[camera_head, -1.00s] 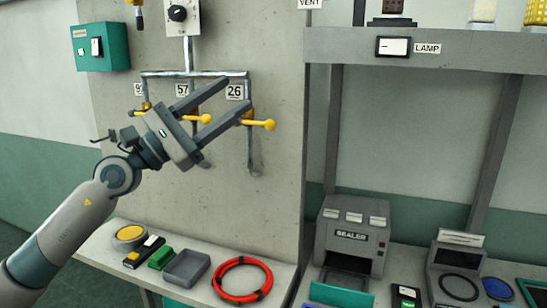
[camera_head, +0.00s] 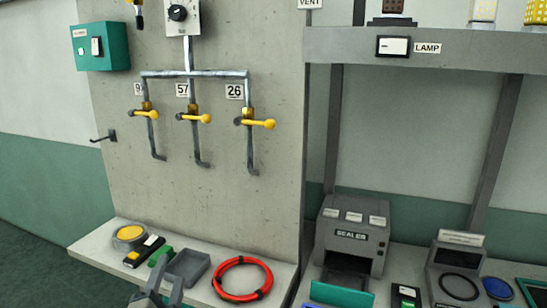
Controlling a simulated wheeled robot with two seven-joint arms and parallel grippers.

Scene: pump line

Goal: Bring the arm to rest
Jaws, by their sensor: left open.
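My left gripper (camera_head: 166,278) is low at the bottom edge of the head view, over the front of the bench. Its two grey fingers are apart and nothing shows between them. The fingers overlap the view of the grey tray (camera_head: 190,264) and the green block; whether they touch cannot be told. Most of my left arm is out of the frame. My right gripper is not in view.
Three yellow-handled valves (camera_head: 194,118) labelled with numbers hang on the wall pipes, handles pointing right. A hook (camera_head: 103,137) juts from the wall.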

